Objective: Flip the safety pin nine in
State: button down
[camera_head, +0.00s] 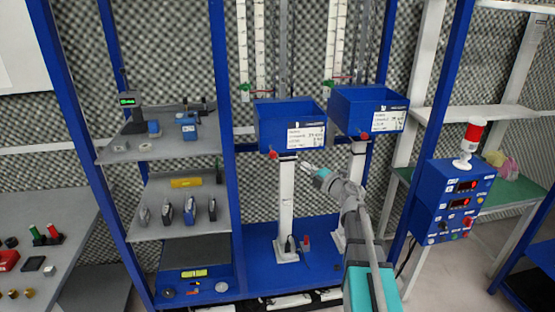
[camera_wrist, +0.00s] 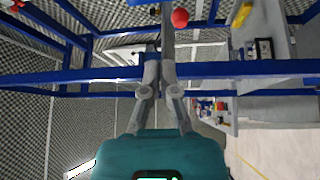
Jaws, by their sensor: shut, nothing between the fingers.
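No label reading safety pin nine is legible. A red knob (camera_head: 273,154) sits under the left blue box (camera_head: 291,128), at the top of a white post (camera_head: 286,200). A similar red knob (camera_head: 362,136) is under the right blue box (camera_head: 360,104). A red ball-shaped knob (camera_wrist: 180,17) shows at the top of the wrist view; I cannot tell which of the two it is. My gripper (camera_head: 307,167) is below and between the boxes, right of the left post and apart from the left knob. In the wrist view my gripper (camera_wrist: 160,75) has its fingers together, holding nothing.
Blue frame uprights (camera_head: 220,100) stand left and right of the posts. A shelf with tools (camera_head: 180,205) is at left. A blue control box (camera_head: 455,198) with a red beacon (camera_head: 473,138) is at right. Small red and dark items (camera_head: 305,242) stand on the blue base.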

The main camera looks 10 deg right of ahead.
aim_at(276, 155)
jog(key=shift+s+a+f+n+g+y, duration=0.3)
jog(key=shift+s+f+n+g+y, duration=0.15)
jog(key=shift+n+g+y, duration=0.35)
jog(key=shift+s+a+f+n+g+y, duration=0.35)
jog(key=shift+s+n+g+y, duration=0.15)
jog(key=shift+n+g, duration=0.45)
jog(key=shift+w+d+x, duration=0.35)
jog(key=shift+x, duration=1.8)
jog(key=shift+w+d+x, duration=0.4)
jog(key=shift+x, duration=1.7)
jog(key=shift+w+d+x, duration=0.35)
jog(key=shift+x, duration=1.8)
jog(key=shift+w, duration=1.85)
jog(key=shift+s, duration=0.1)
